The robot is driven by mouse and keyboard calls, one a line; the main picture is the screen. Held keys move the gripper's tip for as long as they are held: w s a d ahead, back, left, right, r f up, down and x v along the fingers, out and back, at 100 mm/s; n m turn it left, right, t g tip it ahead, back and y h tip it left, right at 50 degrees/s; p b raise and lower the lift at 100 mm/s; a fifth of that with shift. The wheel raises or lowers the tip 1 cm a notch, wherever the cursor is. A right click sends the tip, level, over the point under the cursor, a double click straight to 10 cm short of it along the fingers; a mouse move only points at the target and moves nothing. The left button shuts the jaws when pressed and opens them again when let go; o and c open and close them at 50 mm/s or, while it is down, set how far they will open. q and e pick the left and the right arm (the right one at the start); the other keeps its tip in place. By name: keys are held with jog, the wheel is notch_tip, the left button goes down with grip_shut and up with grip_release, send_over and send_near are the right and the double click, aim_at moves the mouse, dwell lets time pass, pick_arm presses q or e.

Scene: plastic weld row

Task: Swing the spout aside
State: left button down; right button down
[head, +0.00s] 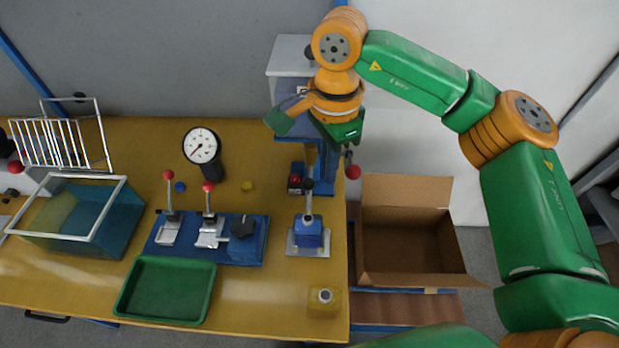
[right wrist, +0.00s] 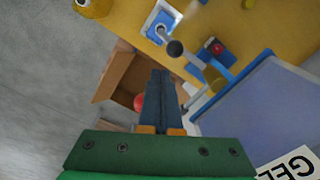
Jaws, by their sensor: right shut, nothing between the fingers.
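I cannot make out a spout for certain in either view. My right gripper (right wrist: 160,76) is shut and empty in the right wrist view, its dark fingers pressed together. In the head view the right arm reaches in from the right to the grey and blue machine (head: 291,56) behind the bench's right end; the fingertips are hard to tell apart from the blue parts there. A red ball knob (head: 353,172) hangs just below the right hand; in the right wrist view a red ball (right wrist: 140,102) shows left of the fingers. My left gripper is not in view.
A lever with a black ball (right wrist: 175,48) is close ahead of the fingers. An open cardboard box (head: 412,278) stands right of the yellow bench (head: 265,297). A clamp fixture (head: 250,252), green tray (head: 150,318), gauge (head: 202,146) and blue tank (head: 118,222) stand on the bench.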

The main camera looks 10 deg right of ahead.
jog(key=shift+f, duration=0.15)
notch_tip(320, 180, down, 4)
jog(key=b, duration=0.3)
jog(key=shift+r, duration=0.2)
jog(key=shift+a+r, duration=0.1)
